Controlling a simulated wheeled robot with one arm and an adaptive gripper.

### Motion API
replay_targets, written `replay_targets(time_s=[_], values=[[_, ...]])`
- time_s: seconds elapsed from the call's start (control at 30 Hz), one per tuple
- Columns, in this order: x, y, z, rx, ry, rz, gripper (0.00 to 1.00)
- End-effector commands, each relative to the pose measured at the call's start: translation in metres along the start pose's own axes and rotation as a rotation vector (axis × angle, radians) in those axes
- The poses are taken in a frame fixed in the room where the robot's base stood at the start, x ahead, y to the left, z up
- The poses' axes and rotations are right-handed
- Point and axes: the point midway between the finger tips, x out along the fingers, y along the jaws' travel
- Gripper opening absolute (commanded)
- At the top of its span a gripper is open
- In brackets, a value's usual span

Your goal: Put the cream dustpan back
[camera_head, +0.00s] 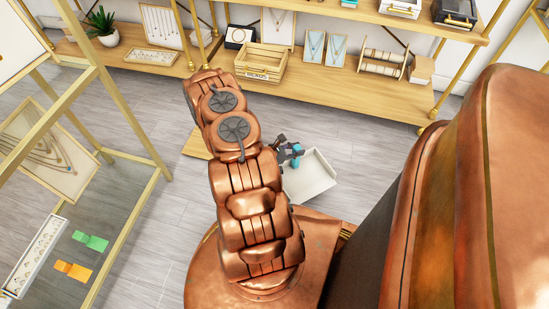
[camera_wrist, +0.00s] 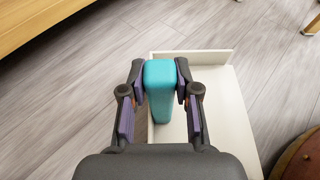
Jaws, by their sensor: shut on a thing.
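The cream dustpan (camera_head: 312,179) shows in the head view just right of my arm, as a shallow pan with a raised edge. In the wrist view the pan (camera_wrist: 225,90) lies below and around my gripper (camera_wrist: 160,82). My gripper is shut on a teal block-shaped handle (camera_wrist: 161,76), which looks to be the dustpan's. In the head view the gripper (camera_head: 287,151) and the teal handle (camera_head: 298,150) sit at the pan's upper left. Part of the pan is hidden behind the gripper. I cannot tell whether the pan touches the floor.
A wooden shelf unit (camera_head: 400,98) with jewellery stands and boxes runs along the back. A brass-framed glass display table (camera_head: 130,215) stands at the left, with green and orange cards. Grey plank floor (camera_head: 160,235) is clear between them.

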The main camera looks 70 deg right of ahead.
Motion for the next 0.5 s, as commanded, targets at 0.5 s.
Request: replay_targets(time_s=[0.5], values=[[-0.010, 0.084, -0.016, 0.008, -0.001, 0.000, 0.00]])
